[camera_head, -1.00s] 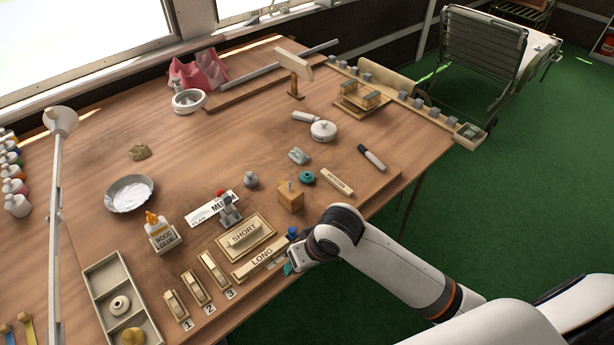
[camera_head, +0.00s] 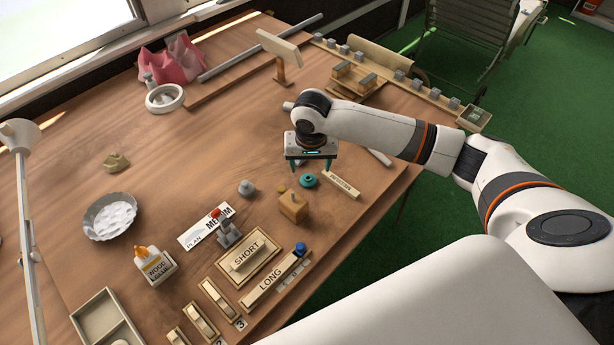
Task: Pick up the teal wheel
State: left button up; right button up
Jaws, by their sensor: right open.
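The teal wheel (camera_head: 308,181) lies flat on the wooden table, just behind the small wooden block and left of the wooden tag. My right gripper (camera_head: 310,169) is above and slightly behind the wheel. Its two teal fingertips are spread apart, pointing down, with nothing seen between them. The wheel shows just below the fingers, and the gripper appears apart from it. My left gripper is not in view.
A wooden block (camera_head: 293,207) stands close in front of the wheel, and a wooden tag (camera_head: 340,185) lies at its right. A grey knob (camera_head: 246,188) stands to the left.

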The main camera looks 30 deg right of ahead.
aim_at(308, 175)
jog(key=shift+w+f, duration=0.2)
jog(key=shift+f, duration=0.4)
jog(key=shift+w+f, duration=0.15)
jog(key=shift+f, duration=0.4)
jog(key=shift+w+d+f, duration=0.1)
jog(key=shift+w+f, duration=0.05)
jog(key=shift+f, duration=0.15)
jog(key=f, duration=0.2)
jog(key=w+f, duration=0.1)
jog(key=f, duration=0.1)
jog(key=shift+d+p, duration=0.2)
jog(key=shift+p, duration=0.1)
jog(key=shift+w+f, duration=0.15)
jog(key=shift+f, duration=0.15)
jog(key=shift+c, duration=0.2)
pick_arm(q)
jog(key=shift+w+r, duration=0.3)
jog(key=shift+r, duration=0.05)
pick_arm(e)
jog(key=c, duration=1)
